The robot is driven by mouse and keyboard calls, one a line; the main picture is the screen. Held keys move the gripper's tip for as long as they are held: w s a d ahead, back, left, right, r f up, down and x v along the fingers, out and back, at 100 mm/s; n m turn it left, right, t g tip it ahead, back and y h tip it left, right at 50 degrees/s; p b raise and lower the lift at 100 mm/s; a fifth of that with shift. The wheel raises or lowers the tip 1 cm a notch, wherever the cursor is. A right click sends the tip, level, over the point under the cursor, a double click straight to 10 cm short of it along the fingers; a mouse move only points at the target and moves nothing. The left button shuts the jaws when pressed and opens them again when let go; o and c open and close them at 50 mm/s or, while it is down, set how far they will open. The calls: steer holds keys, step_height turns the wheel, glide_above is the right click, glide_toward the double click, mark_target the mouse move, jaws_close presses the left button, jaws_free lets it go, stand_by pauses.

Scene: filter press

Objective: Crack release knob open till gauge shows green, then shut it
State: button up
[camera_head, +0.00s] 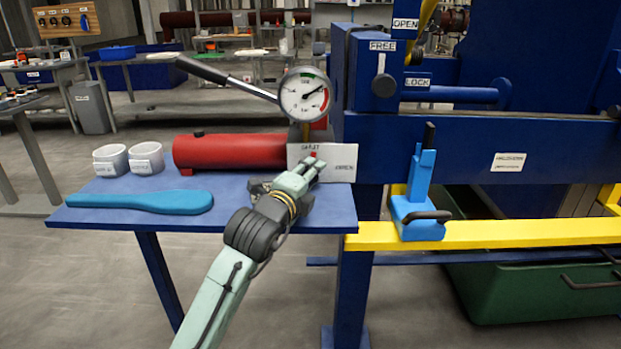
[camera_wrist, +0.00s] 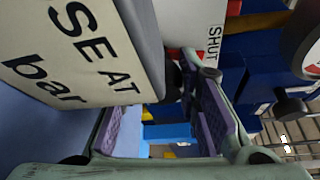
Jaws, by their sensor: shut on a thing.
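The pressure gauge (camera_head: 304,94) has a white face with a green arc at the top and a red arc at the lower right. Its dark needle points to the upper right. My gripper (camera_head: 314,163) reaches up to the white label plate (camera_head: 340,170) under the gauge. Its fingers are closed around the small release knob (camera_head: 313,155), mostly hidden, with a bit of red showing at the fingertips. In the wrist view, my gripper (camera_wrist: 185,90) frames a "SEAT bar" plate (camera_wrist: 85,50) at left and a "SHUT" label (camera_wrist: 213,45); part of the gauge (camera_wrist: 312,50) shows at upper right.
A grey-black lever (camera_head: 205,70) slants above. A blue clamp (camera_head: 417,215) stands on the yellow rail (camera_head: 500,234) at right.

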steer(key=o, duration=0.9)
steer(key=v, duration=1.2)
